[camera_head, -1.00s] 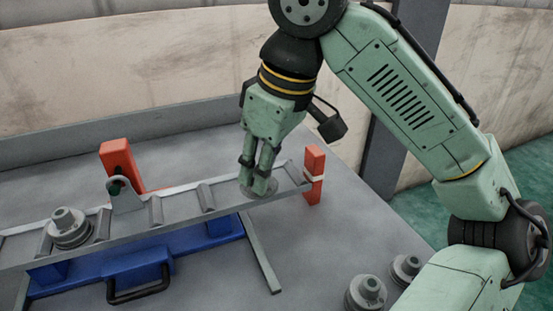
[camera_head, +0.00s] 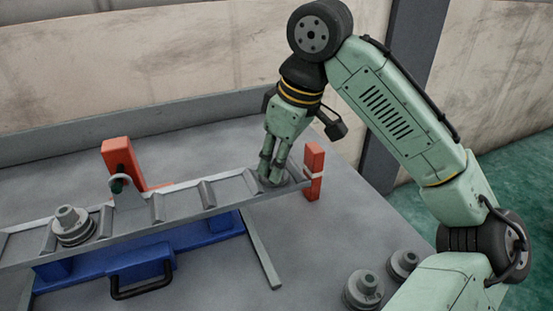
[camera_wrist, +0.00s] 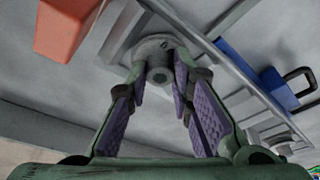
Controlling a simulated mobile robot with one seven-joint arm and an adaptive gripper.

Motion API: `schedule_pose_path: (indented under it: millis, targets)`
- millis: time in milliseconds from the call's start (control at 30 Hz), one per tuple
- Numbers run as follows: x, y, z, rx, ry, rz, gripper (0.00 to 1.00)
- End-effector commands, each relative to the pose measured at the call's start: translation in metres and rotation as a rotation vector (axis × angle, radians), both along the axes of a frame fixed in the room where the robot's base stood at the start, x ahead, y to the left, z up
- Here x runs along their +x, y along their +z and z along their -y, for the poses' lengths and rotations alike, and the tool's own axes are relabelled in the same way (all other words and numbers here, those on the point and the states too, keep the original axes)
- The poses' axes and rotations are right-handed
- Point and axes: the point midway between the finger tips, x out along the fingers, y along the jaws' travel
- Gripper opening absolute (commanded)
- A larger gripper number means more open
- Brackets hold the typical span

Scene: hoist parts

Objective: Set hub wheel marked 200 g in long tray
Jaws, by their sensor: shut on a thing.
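My gripper (camera_head: 272,178) points down at the right end of the long tray (camera_head: 165,222), a grey channel with cross ribs. It is shut on a grey hub wheel (camera_wrist: 152,50), whose flange and central hub show between the purple finger pads in the wrist view. In the head view this held wheel (camera_head: 272,183) is mostly hidden by the fingers. It is in or just above the tray's end bay; contact with the floor cannot be told. Another hub wheel (camera_head: 72,228) sits in the tray at the left. No weight marking is readable.
Two hub wheels (camera_head: 364,290) (camera_head: 403,264) stand on the table at the lower right. An orange post (camera_head: 314,170) stands at the tray's right end, and an orange bracket (camera_head: 118,155) behind it. A blue base with a black handle (camera_head: 142,287) lies below the tray.

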Motion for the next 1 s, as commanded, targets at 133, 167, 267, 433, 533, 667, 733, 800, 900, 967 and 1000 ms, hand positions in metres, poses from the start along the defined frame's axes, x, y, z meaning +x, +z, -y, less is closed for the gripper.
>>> schedule_pose_path:
  millis: [133,167,267,433,533,667,733,800,900,967,1000]
  targets:
    - [0.0,-0.003,0.0,0.001,0.0,0.0,0.22]
    - [0.0,-0.003,0.0,0.0,0.0,0.0,0.24]
    - [0.0,-0.003,0.0,0.0,0.0,0.0,0.31]
    - [0.0,-0.003,0.0,0.0,0.0,0.0,0.41]
    - [0.0,-0.003,0.0,0.0,0.0,0.0,0.41]
    - [0.0,-0.002,0.0,0.0,0.0,0.0,0.41]
    - [0.0,-0.001,0.0,0.0,-0.001,0.0,0.41]
    - [0.0,0.004,0.001,-0.001,-0.001,0.001,0.41]
    - [-0.001,0.017,0.004,0.0,-0.004,0.002,0.41]
    - [-0.003,0.028,0.006,0.0,-0.003,0.003,0.41]
    - [-0.004,0.037,0.009,-0.002,-0.004,0.003,0.41]
